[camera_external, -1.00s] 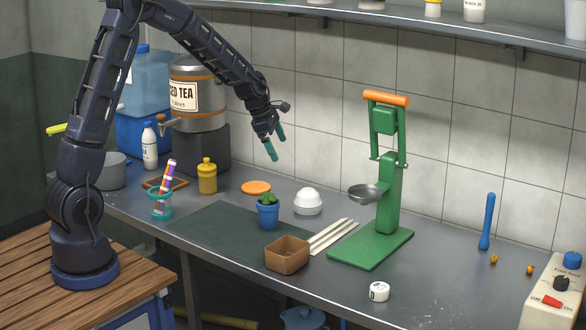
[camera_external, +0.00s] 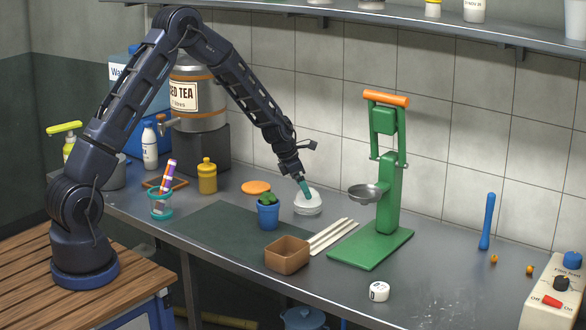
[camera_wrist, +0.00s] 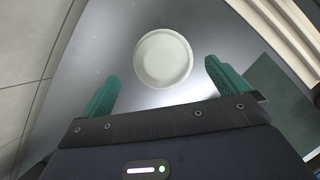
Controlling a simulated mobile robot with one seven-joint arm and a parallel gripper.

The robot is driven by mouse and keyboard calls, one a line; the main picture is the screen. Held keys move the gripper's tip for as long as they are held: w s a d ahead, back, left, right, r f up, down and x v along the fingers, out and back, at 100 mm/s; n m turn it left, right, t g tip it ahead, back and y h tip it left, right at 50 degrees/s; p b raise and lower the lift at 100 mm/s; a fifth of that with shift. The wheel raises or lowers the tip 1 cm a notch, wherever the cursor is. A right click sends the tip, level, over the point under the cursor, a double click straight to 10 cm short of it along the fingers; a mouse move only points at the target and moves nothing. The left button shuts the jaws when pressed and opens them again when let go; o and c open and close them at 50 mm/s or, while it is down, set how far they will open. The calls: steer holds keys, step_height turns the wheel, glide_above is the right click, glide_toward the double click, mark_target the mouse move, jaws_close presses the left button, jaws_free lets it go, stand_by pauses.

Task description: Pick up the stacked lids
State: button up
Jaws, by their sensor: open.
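The stacked lids (camera_external: 308,206) are a small white domed pile on the metal counter, between the potted plant and the green press. In the wrist view they show from above as a round white disc (camera_wrist: 163,58) with a raised rim. My gripper (camera_external: 306,190) has teal fingers and is at the upper part of the lids in the external view. In the wrist view my gripper (camera_wrist: 162,80) is open, with the lids framed between and slightly beyond the fingertips. Nothing is held. Whether a finger touches the lids cannot be told.
A blue pot with a plant (camera_external: 268,213) stands just left of the lids. White sticks (camera_external: 332,236) and a brown box (camera_external: 287,255) lie in front. The green press (camera_external: 389,190) with its metal bowl (camera_external: 367,194) stands to the right. An orange disc (camera_external: 256,187) lies behind left.

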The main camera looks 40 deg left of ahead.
steer(key=shift+s+x, duration=0.15)
steer(key=shift+x, duration=1.3)
steer(key=shift+s+x, duration=0.2)
steer(key=shift+x, duration=1.25)
steer(key=shift+a+f, duration=0.1)
steer(key=shift+f, duration=0.05)
steer(key=c, duration=0.9)
